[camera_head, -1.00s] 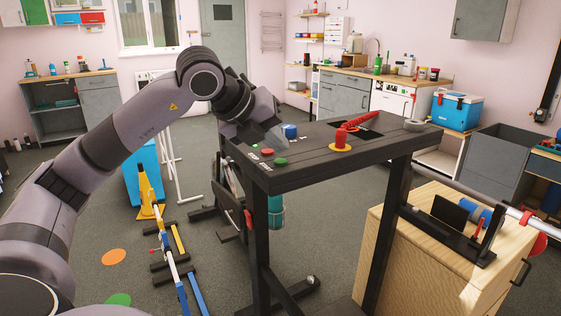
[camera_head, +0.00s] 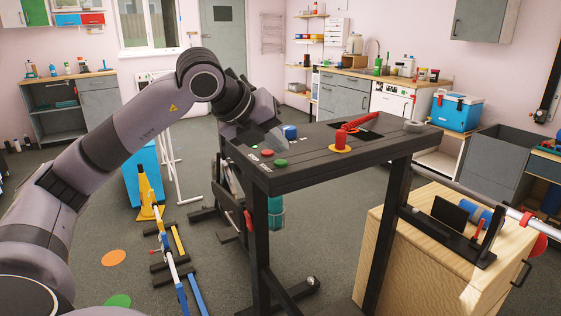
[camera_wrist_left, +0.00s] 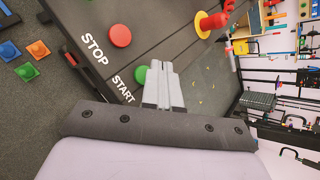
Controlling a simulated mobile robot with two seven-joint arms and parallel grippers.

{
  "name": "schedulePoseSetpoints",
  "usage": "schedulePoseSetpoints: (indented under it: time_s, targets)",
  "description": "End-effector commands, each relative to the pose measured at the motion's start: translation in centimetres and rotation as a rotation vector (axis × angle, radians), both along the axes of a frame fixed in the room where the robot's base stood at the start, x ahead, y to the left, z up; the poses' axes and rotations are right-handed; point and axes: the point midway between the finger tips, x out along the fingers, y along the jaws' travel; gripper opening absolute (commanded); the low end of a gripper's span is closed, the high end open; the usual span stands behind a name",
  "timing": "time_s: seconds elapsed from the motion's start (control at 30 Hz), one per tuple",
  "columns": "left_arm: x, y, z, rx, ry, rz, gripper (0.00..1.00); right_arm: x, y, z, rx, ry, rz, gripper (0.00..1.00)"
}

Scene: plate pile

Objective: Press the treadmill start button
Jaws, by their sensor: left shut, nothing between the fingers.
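The green START button (camera_wrist_left: 141,75) sits on the dark console, with white START lettering beside it in the left wrist view. It also shows in the head view (camera_head: 280,163). The red STOP button (camera_wrist_left: 120,36) is close by, also in the head view (camera_head: 267,153). My left gripper (camera_wrist_left: 161,68) is shut and empty. Its fingertips overlap the right side of the green button in the wrist view; I cannot tell whether they touch it. In the head view the left gripper (camera_head: 279,142) is just beyond the two buttons, low over the console. My right gripper is not in view.
The console (camera_head: 310,172) also bears a red knob on a yellow base (camera_head: 340,148) with a coiled red cord, and a blue part (camera_head: 290,131). A wooden cabinet (camera_head: 400,270) stands to the right.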

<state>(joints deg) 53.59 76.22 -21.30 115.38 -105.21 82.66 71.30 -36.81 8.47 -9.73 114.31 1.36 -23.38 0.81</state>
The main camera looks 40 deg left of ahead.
Motion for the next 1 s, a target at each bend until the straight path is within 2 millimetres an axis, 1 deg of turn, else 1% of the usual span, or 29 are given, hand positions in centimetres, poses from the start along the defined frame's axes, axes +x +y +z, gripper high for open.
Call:
schedulePoseSetpoints:
  time_s: [0.5,0.8,1.0]
  targets:
    - [0.0,-0.01,-0.01,0.0,0.0,0.0,0.0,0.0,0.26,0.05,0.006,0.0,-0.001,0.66]
    - [0.0,0.0,-0.95,0.0,0.0,0.0,0.0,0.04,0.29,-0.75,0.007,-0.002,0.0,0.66]
    - [0.0,-0.01,-0.86,0.0,0.0,0.0,0.0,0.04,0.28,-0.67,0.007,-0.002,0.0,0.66]
